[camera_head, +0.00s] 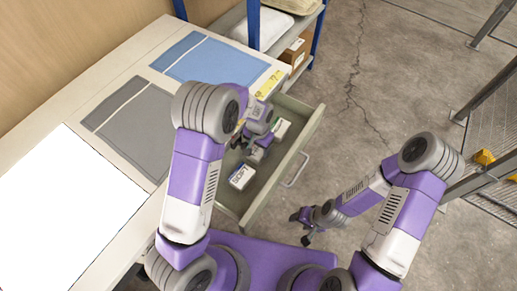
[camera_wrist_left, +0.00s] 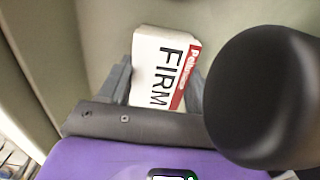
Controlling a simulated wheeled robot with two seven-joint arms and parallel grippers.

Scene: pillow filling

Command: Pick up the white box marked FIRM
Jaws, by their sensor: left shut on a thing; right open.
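The white box marked FIRM (camera_wrist_left: 160,62), with a red band on one side, is between the two fingers of my left gripper (camera_wrist_left: 157,70) in the left wrist view. The gripper is shut on it. In the head view my left gripper (camera_head: 250,143) reaches down into the open drawer, and my arm partly hides this spot. My right gripper (camera_head: 304,226) is open and empty over the floor, to the right of the drawer.
The open drawer (camera_head: 304,131) also holds a white box marked SOFT (camera_head: 241,177) and a white-and-green box (camera_head: 281,129). The table (camera_head: 130,63) above carries a blue mat (camera_head: 216,62) and a grey mat (camera_head: 137,127). A shelf with a cardboard box (camera_head: 291,55) stands behind.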

